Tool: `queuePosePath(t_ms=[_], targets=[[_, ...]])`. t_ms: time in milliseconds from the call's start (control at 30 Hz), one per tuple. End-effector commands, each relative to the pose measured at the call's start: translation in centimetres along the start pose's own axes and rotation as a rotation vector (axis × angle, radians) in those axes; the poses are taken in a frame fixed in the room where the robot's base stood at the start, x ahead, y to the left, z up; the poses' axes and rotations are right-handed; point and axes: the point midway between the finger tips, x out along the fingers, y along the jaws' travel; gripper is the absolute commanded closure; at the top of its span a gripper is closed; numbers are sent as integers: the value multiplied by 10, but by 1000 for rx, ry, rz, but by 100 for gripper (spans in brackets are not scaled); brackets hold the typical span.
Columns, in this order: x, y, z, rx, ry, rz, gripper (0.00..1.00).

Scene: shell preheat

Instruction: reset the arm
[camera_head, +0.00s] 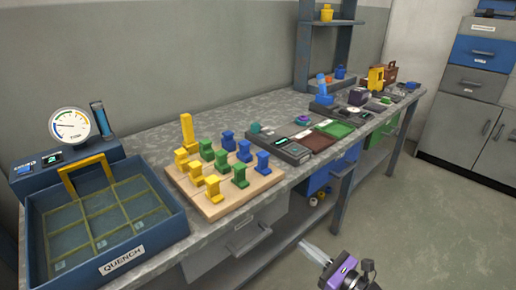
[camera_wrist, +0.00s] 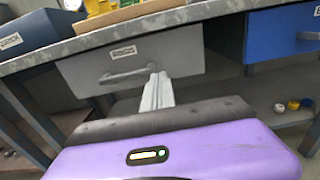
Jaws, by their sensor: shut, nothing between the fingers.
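My gripper (camera_head: 308,247) shows at the bottom of the head view, in front of the bench and below its top. It has a purple body and pale fingers, which are shut with nothing between them. In the wrist view its fingers (camera_wrist: 158,82) point toward a grey drawer (camera_wrist: 130,68) with a bar handle under the bench top. I cannot tell how far the fingertips are from the drawer.
The bench (camera_head: 150,135) carries a blue quench tray (camera_head: 150,235), a wooden board (camera_head: 225,205) with yellow, green and blue pieces, and devices farther right. A blue drawer unit (camera_head: 318,180) hangs below. The floor (camera_head: 420,220) at right is clear.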

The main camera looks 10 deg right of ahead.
Motion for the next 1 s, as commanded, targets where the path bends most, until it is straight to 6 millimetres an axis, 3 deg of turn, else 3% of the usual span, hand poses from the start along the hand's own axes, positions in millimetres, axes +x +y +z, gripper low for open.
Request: queuePosePath(t_ms=[167,300,533,767,1000], targets=[[0,-12,-5,-140,29,-49,100],[-3,-39,-2,-440,120,-139,100],[-50,-45,-18,-981,379,-243,100],[-122,-15,-15,-1521,659,-251,100],[-202,46,31,-2086,909,-169,100]])
